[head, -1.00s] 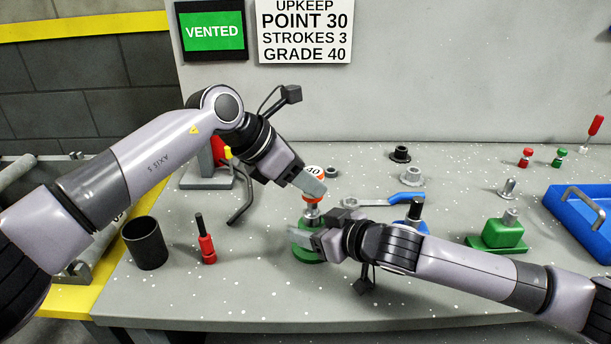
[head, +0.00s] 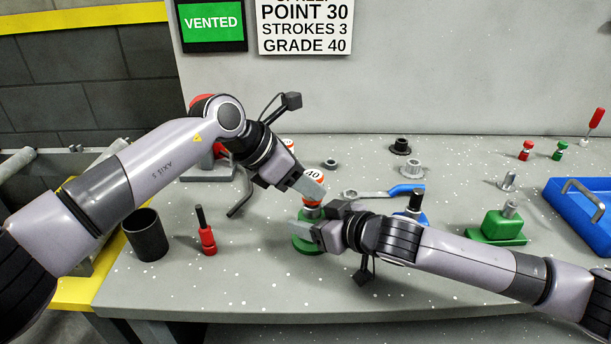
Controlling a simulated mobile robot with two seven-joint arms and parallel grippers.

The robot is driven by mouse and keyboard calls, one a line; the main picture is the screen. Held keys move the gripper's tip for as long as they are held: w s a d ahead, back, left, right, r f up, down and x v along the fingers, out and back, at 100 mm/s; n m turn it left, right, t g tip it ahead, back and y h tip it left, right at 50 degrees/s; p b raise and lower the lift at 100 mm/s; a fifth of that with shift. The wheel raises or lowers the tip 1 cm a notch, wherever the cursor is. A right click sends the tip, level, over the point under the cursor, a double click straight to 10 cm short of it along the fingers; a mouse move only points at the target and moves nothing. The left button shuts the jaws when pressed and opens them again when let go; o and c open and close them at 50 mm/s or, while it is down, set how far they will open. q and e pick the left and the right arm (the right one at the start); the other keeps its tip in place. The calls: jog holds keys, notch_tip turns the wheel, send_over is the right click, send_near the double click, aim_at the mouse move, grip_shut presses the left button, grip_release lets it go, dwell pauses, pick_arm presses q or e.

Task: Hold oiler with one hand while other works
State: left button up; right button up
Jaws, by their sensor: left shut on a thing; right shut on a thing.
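The oiler has a green base (head: 308,246) standing on the bench, with a red-and-white top marked 40 (head: 313,176) above it. My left gripper (head: 312,190) comes down from the upper left and is shut at this red top; its fingers partly cover it. The oiler looks upright. Its middle is mostly hidden behind the fingers, so the exact contact is hard to see.
A black cup (head: 147,236) and a red bottle with a black top (head: 206,234) stand at left. A blue-handled wrench (head: 375,193) lies behind my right gripper. A green block (head: 500,226) and a blue tray (head: 575,215) are at right. The bench front is clear.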

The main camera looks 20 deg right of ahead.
pick_arm(q)
jog(key=o, duration=1.2)
jog(key=shift+f, duration=0.1)
jog(key=shift+c, duration=0.2)
jog(key=v, duration=1.2)
